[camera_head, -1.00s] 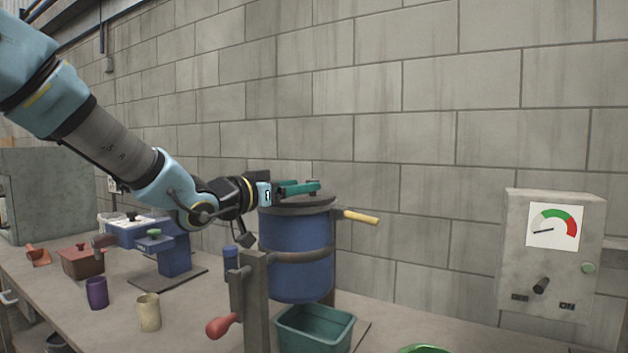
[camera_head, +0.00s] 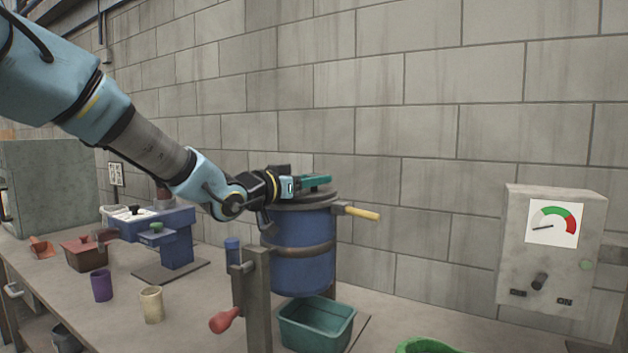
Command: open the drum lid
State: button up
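The blue drum (camera_head: 300,262) hangs in a dark stand in the middle of the view. Its grey lid (camera_head: 312,202) sits on top and looks closed. A yellow handle (camera_head: 362,214) sticks out to the right at lid height. A green bar (camera_head: 318,181), which may be a lid handle or part of my gripper, shows above the lid. My gripper (camera_head: 303,184) is over the left part of the lid. Its fingers are small and overlap the green bar, so I cannot tell whether they are open or touching it.
A purple cup (camera_head: 101,286), a cream cup (camera_head: 152,304) and a blue machine (camera_head: 172,240) are left. A gauge box (camera_head: 548,255) is right.

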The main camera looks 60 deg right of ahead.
grip_shut()
dwell(0.9)
